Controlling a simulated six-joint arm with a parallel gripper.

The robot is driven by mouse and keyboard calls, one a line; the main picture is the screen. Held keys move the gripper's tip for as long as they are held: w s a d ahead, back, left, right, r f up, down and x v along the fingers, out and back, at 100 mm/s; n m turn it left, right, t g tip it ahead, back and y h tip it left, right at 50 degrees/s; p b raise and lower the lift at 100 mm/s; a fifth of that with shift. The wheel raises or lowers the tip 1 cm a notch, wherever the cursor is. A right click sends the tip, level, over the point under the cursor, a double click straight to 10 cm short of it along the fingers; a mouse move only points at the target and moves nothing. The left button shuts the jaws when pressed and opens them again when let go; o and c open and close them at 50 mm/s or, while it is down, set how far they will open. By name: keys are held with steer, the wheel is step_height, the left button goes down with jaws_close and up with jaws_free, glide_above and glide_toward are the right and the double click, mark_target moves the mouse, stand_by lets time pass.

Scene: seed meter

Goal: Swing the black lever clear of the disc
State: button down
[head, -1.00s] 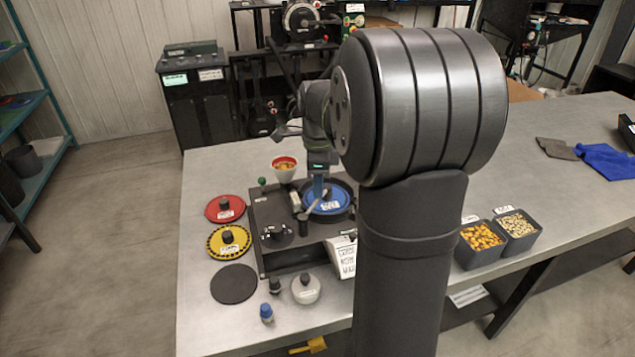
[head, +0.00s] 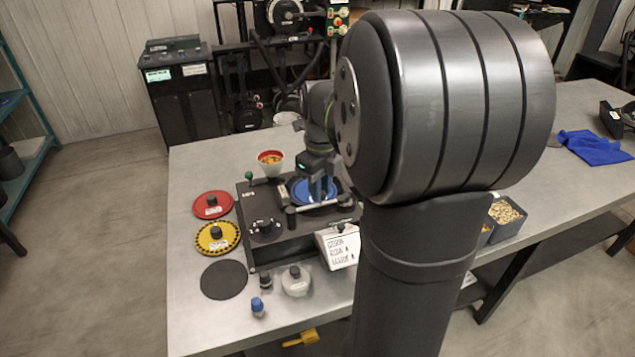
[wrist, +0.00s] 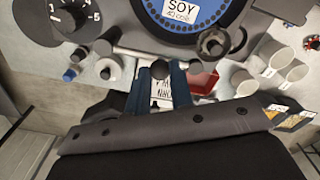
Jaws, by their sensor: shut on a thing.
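The blue disc (head: 300,190) lies in the seed meter's dark round housing and also shows at the top of the wrist view, labelled SOY (wrist: 183,10). The lever's bar (head: 306,209) runs left to right along the disc's near edge, from a dark post (head: 291,217) at its left. My gripper (head: 322,192) points down over the near right of the disc. In the wrist view its blue fingers (wrist: 160,75) are closed around a dark knob on the lever. In the head view the fingers partly hide the disc. I cannot tell whether the bar fully clears the rim.
A dial (head: 265,229) sits left of the lever. Red (head: 213,204) and yellow (head: 218,237) discs and a black round pad (head: 224,280) lie left of the meter. Small bottles stand in front, with a white label stand (head: 338,246) at right. A seed bowl (head: 270,162) stands behind.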

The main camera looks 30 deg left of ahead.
steer(key=shift+s+d+m, duration=0.35)
steer(key=shift+s+m, duration=0.05)
steer(key=shift+m, duration=0.5)
steer(key=c, duration=1.3)
jaws_free()
steer(key=shift+o, duration=0.2)
steer(key=shift+r, duration=0.1)
step_height(320, 180, up, 17)
steer(key=shift+r, duration=0.15)
steer(key=shift+s, duration=0.1)
step_height(320, 180, down, 18)
steer(key=shift+r, duration=0.25)
